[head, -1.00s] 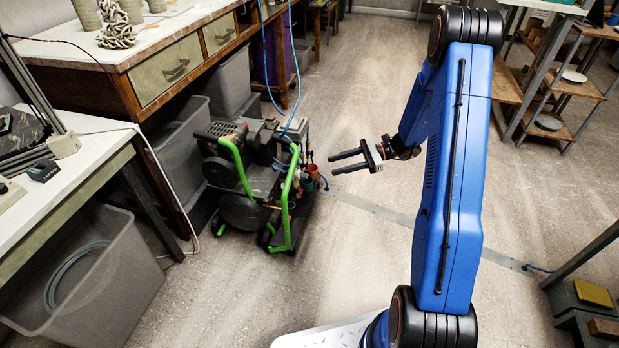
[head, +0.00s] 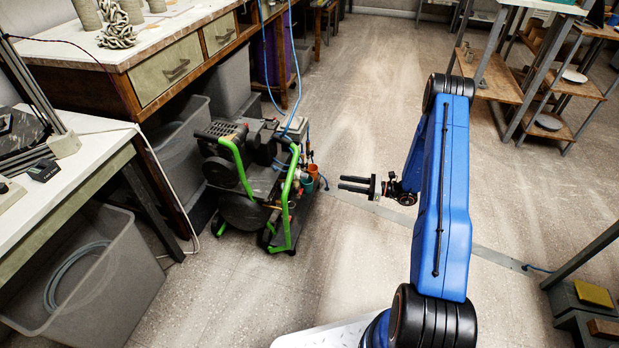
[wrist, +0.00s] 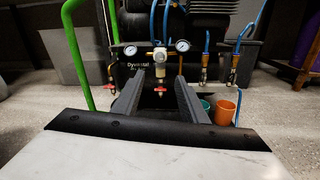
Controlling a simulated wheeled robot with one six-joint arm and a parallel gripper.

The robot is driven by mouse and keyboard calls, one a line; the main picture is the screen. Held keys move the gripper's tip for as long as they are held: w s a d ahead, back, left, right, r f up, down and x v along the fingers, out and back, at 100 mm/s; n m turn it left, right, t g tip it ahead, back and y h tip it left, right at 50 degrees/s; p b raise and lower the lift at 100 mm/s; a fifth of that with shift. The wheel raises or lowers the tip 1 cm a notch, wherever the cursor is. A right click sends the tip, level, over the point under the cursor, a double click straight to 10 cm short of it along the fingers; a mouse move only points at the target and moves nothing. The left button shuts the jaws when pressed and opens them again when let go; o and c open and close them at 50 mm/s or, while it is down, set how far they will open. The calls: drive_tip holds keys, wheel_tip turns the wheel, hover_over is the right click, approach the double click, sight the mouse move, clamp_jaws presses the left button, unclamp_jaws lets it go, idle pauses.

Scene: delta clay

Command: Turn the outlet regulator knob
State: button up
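The compressor (head: 240,205), dark with green tube handles, stands on the floor left of my gripper (head: 341,184). In the wrist view, its regulator (wrist: 160,56) is a pale and brass body between a left gauge (wrist: 130,50) and a right gauge (wrist: 182,45). A small red part (wrist: 160,90) sits below the regulator. I cannot tell which part is the outlet knob. My gripper's two dark fingers (wrist: 158,84) are parallel, apart and empty. They point at the regulator, which shows between and above the tips. In the head view a floor gap separates the fingers from the compressor.
Blue hoses with fittings (wrist: 204,70) hang right of the regulator. An orange cup (wrist: 225,112) and a teal cup (wrist: 207,101) sit at lower right. A green handle (wrist: 75,55) rises at left. The floor (head: 350,260) around my arm is clear; a wooden bench (head: 130,50) stands behind the compressor.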

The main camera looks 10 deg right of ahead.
sight(304, 176)
drive_tip(key=x, duration=1.6)
clamp_jaws()
